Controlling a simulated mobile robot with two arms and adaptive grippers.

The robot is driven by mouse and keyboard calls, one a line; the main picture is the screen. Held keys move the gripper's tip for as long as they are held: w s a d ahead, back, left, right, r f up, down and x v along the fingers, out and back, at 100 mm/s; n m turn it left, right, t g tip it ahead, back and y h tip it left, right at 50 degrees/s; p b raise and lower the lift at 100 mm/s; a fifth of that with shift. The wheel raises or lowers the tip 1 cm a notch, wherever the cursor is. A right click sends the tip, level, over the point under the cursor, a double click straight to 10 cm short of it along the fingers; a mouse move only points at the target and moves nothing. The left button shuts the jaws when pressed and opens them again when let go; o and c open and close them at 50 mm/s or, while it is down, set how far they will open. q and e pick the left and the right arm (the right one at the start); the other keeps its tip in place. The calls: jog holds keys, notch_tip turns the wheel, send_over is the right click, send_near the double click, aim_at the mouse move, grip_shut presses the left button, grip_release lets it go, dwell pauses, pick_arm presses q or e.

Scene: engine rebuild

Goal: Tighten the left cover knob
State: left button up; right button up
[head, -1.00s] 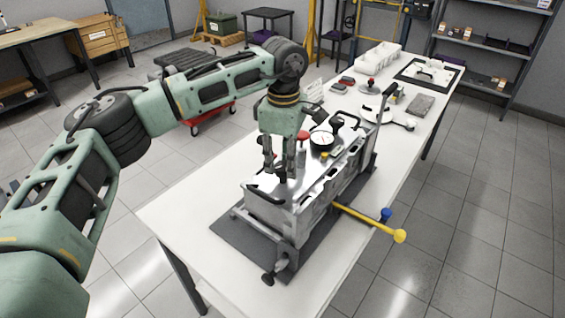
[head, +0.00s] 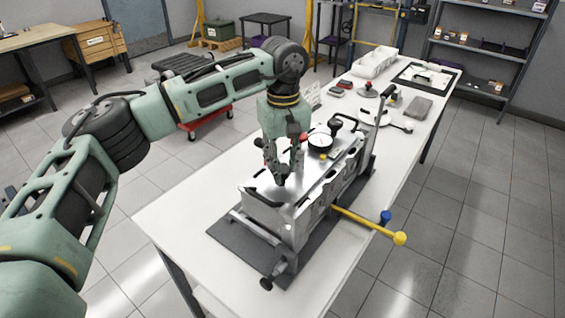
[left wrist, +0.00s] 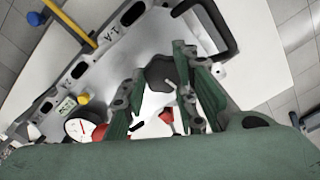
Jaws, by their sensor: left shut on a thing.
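The engine block (head: 290,215) stands on a dark mat on the white table, with a bright metal cover (head: 318,178) on top. My left gripper (head: 281,181) points down over the cover's near left part, shut on the dark left cover knob. In the left wrist view, the black knob (left wrist: 160,71) sits between the two green fingers, with a small pale mark on it. In the head view, the fingers mostly hide the knob. My right gripper is in neither view.
A round gauge (head: 320,141) and a red knob (head: 304,136) are close to my left gripper. A yellow bar (head: 368,223) sticks out at the block's right side. White trays (head: 374,60) stand at the table's far end. The table's near left part is clear.

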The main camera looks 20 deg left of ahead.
aim_at(284, 168)
pick_arm(q)
jog(key=shift+s+d+m, duration=0.1)
jog(key=shift+m, duration=1)
jog(key=o, duration=1)
notch_tip(284, 168, up, 12)
